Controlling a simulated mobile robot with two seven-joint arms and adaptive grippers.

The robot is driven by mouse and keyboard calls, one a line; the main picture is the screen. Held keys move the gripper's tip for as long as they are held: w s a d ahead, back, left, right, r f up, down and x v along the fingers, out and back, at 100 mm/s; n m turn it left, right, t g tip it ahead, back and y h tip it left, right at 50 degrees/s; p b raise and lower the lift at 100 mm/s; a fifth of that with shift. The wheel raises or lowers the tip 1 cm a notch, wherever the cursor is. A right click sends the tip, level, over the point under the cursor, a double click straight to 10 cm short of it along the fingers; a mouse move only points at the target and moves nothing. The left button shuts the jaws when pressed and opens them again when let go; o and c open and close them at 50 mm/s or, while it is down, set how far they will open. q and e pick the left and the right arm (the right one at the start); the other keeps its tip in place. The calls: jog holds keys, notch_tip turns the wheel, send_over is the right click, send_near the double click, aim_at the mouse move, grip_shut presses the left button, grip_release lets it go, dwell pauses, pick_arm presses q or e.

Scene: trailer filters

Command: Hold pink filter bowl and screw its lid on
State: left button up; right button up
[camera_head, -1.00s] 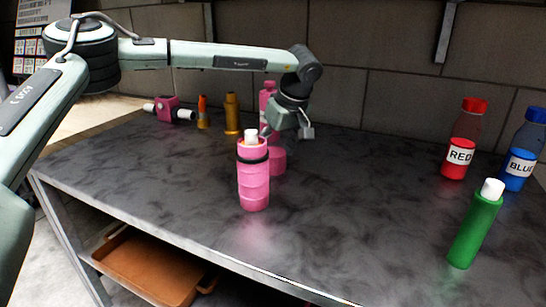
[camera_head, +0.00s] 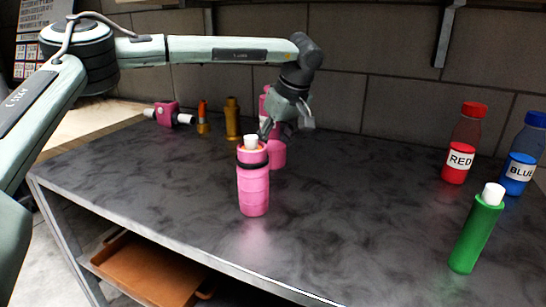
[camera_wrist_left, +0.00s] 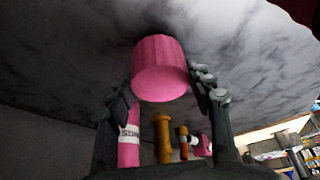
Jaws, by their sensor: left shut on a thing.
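The pink filter bowl (camera_head: 253,190) stands upright on the dark tabletop in the head view. It has a black ring near its top, and a white filter end (camera_head: 251,142) shows at its mouth. My left gripper (camera_head: 282,128) is behind it and a little to its right, pointing down. It is shut on a short pink cylinder, the lid (camera_head: 277,155), partly hidden behind the bowl. In the left wrist view the lid (camera_wrist_left: 160,72) sits between the dark fingers. Lid and bowl are apart. My right gripper is out of view.
A pink bottle (camera_head: 264,103), a gold bottle (camera_head: 232,120), an orange bottle (camera_head: 202,118) and a pink fitting (camera_head: 166,114) stand at the back. Red (camera_head: 456,160), blue (camera_head: 519,170) and green (camera_head: 474,238) bottles stand at right. The tabletop between is clear.

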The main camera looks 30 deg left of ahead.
pick_arm(q)
jog(key=s+a+r, duration=0.5)
jog(key=a+r, duration=0.3)
jog(key=a, duration=0.2)
jog(key=shift+s+b, duration=0.35)
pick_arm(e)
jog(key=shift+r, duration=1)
pick_arm(q)
jog(key=shift+a, duration=0.1)
